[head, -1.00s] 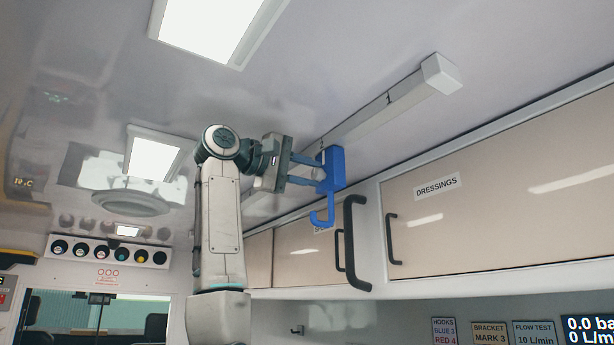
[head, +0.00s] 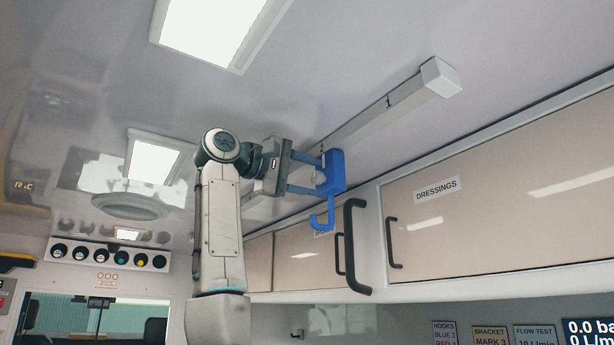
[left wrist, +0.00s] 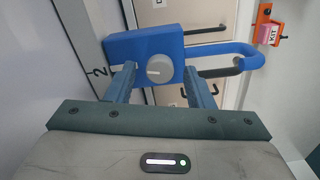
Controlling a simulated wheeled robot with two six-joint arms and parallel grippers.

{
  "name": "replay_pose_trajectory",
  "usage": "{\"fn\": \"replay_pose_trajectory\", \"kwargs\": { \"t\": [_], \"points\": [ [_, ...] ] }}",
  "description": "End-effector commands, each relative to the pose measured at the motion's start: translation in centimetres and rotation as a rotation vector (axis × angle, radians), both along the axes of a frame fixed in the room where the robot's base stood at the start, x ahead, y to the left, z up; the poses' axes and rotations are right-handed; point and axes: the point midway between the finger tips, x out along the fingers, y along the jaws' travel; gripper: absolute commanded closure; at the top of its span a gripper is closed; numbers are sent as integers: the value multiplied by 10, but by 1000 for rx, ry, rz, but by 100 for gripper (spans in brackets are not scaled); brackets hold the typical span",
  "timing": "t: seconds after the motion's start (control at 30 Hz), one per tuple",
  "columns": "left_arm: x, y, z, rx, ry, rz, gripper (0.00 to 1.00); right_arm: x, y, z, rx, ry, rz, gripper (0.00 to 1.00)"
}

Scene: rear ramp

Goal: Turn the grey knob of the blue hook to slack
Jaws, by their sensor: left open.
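The blue hook (head: 331,172) hangs from the white ceiling rail (head: 400,108), its J-shaped arm pointing down. In the left wrist view the blue hook (left wrist: 118,47) shows its face with the round grey knob (left wrist: 158,69). A short pale line on the knob looks roughly level there. A mark "2" stands on the rail beside the hook. My left gripper (head: 317,177) is open, its fingers reaching to the hook's face. In the left wrist view the open gripper (left wrist: 160,74) has a finger on each side of the knob, with gaps visible. My right gripper is out of view.
Overhead cabinets, one labelled DRESSINGS (head: 437,188), run along the right. A black grab handle (head: 357,245) stands close to the hook's right. A ceiling light (head: 213,30) is at upper left. An orange holder with a KIT box (left wrist: 268,32) shows in the wrist view.

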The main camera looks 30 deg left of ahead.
Motion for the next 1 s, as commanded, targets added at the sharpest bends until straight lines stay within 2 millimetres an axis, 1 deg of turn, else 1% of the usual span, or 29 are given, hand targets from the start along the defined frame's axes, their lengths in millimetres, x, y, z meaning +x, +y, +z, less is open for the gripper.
{"fn": "replay_pose_trajectory", "kwargs": {
  "t": [0.07, 0.17, 0.4, 0.5, 0.6, 0.73, 1.0],
  "points": [
    [-4, 2, -1, 0, -1, 1, 52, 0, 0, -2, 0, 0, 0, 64],
    [-15, 7, -2, -1, -2, 1, 52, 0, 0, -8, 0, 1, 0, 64],
    [-60, 25, -3, -1, -3, 2, 52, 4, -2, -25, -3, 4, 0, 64],
    [-77, 32, -2, -1, -2, 1, 52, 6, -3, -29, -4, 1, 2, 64],
    [-89, 37, -2, -1, -2, 0, 52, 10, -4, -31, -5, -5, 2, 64],
    [-98, 41, -1, 0, -1, 0, 52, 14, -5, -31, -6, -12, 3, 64],
    [-100, 42, 0, 0, 0, 0, 52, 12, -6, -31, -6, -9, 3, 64]
  ]
}}
